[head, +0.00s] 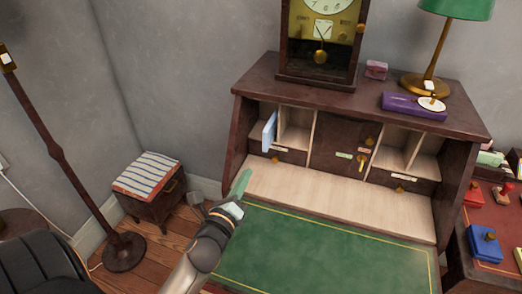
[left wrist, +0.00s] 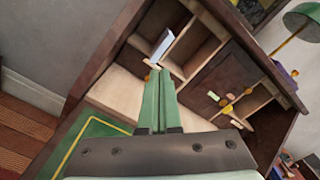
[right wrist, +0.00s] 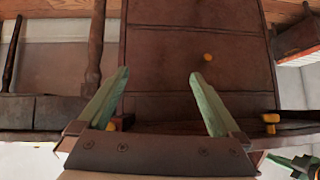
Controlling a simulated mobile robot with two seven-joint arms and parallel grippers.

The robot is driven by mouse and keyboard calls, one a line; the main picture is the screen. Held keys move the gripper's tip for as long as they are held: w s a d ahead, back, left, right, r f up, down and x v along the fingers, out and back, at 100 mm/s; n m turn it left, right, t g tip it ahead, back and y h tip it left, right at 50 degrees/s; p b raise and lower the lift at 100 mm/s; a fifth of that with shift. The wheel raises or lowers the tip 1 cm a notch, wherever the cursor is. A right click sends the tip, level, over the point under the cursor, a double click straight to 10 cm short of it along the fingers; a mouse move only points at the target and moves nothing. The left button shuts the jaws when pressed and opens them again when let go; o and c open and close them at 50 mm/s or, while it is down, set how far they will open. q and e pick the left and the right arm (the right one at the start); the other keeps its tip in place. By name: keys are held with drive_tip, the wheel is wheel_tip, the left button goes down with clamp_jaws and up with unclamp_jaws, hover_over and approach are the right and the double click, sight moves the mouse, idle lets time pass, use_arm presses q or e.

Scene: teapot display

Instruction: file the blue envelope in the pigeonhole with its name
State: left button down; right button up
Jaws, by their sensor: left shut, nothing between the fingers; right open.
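The blue envelope (head: 269,131) stands upright in the far-left pigeonhole of the desk, its front part sticking out past the opening. It also shows in the left wrist view (left wrist: 162,45), just beyond my fingertips. The row of pigeonholes (head: 297,122) has pale compartments left and right of a dark central door. Small label plates sit below them, too small to read. My left gripper (head: 246,172) is shut and empty, below and in front of the envelope, apart from it. My right gripper (right wrist: 159,74) is open and empty, facing brown wood; it is not in the head view.
The green writing surface (head: 320,250) and the pale shelf strip behind it are clear. A clock (head: 320,40), a green lamp (head: 455,10) and a purple box (head: 414,106) stand on the desk top. A side table with a blue box (head: 485,245) is at right.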

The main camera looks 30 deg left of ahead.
use_arm(q)
drive_tip(key=s+m, duration=0.2)
drive_tip(key=m, duration=0.6)
approach(265, 143)
drive_tip(key=x, duration=0.5)
drive_tip(key=shift+w+a+f, duration=0.1)
drive_tip(key=shift+w, duration=0.05)
drive_tip(key=shift+w+a, duration=0.15)
drive_tip(key=shift+w, duration=0.6)
use_arm(e)
drive_tip(key=shift+r, duration=0.1)
use_arm(q)
drive_tip(key=shift+w+a+m, duration=0.15)
drive_tip(key=shift+w+a, duration=0.05)
drive_tip(key=shift+w, duration=0.6)
drive_tip(key=shift+w+a+m, duration=0.15)
drive_tip(key=shift+w+a, duration=0.05)
drive_tip(key=shift+w, duration=0.6)
use_arm(e)
drive_tip(key=shift+s+a+f, duration=0.1)
drive_tip(key=shift+s+f, duration=0.05)
drive_tip(key=shift+f, duration=0.2)
